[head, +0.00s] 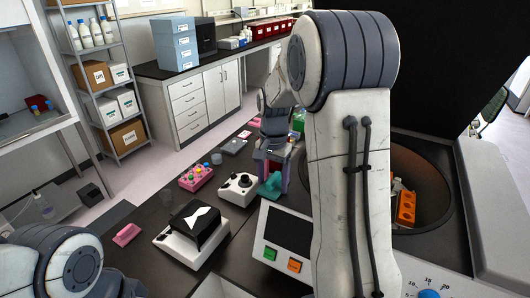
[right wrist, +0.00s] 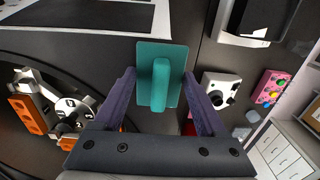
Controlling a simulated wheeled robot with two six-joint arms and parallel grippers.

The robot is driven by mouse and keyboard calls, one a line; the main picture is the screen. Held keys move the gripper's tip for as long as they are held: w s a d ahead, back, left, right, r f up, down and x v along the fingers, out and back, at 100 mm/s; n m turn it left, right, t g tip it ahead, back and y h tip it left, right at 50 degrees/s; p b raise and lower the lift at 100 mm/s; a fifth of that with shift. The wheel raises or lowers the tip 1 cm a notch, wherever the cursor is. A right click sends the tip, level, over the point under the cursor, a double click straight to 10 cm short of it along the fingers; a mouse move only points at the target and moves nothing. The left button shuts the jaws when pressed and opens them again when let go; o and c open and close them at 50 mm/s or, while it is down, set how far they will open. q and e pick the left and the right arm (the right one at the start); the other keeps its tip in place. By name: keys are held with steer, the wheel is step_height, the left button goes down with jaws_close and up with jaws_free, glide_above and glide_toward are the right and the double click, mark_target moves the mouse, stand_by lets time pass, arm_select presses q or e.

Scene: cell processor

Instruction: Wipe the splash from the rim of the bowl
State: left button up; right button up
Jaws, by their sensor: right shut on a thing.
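My right gripper (head: 273,172) is shut on a teal wiper (head: 271,187), a flat pad with a raised grip, above the dark counter left of the bowl. In the right wrist view the wiper (right wrist: 153,62) is between the purple fingers of the gripper (right wrist: 160,95). The bowl (head: 432,172) is a wide round well at the right; my right arm hides its left part. Its rim and inside also show in the right wrist view (right wrist: 22,74). I cannot make out a splash on the visible rim. My left arm shows at the lower left, its gripper out of view.
Orange holders (head: 406,208) sit inside the bowl around a rotor (right wrist: 68,107). A screen panel (head: 288,232) stands before the bowl.

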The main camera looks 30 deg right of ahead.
step_height(320, 180, up, 4)
steer(key=shift+f+p, duration=0.15)
steer(key=shift+p, duration=1.1)
steer(key=shift+w+r+p, duration=0.2)
steer(key=shift+r+p, duration=0.4)
steer(key=shift+p, duration=0.05)
steer(key=shift+s+r+p, duration=0.15)
steer(key=shift+r+p, duration=0.5)
steer(key=shift+r, duration=0.2)
steer(key=shift+r+p, duration=0.65)
steer(key=shift+r, duration=0.2)
steer(key=shift+a+f, duration=0.1)
